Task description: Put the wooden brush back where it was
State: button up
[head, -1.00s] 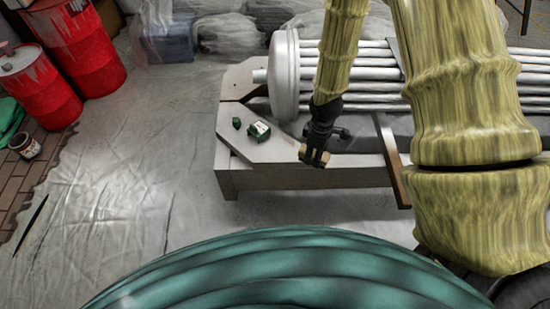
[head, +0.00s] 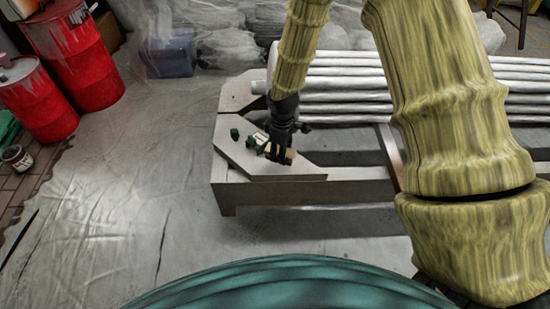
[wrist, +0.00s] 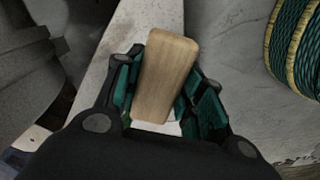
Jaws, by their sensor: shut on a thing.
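The wooden brush shows in the wrist view as a plain, light-brown block (wrist: 166,75) between the green-padded fingers of my gripper (wrist: 165,95). In the head view my gripper (head: 279,152) is over the grey platform's corner plate, shut on the brush (head: 283,156), whose pale end shows below the fingers. Whether the brush touches the plate I cannot tell. Its bristles are not visible.
White pipes (head: 345,83) lie along the platform. Red drums (head: 75,50) stand at the left. The sheeted floor (head: 130,180) between is open.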

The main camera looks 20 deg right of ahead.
jog(key=shift+w+a+f, duration=0.15)
jog(key=shift+w+a, duration=0.6)
jog(key=shift+w, duration=0.15)
jog(key=shift+f+b, duration=1.1)
jog(key=shift+f, duration=0.6)
jog(key=shift+f, duration=0.1)
jog(key=o, duration=1.1)
notch_tip(320, 180, up, 12)
jog(key=p, duration=0.4)
jog(key=shift+p, duration=0.35)
jog(key=shift+s, duration=0.1)
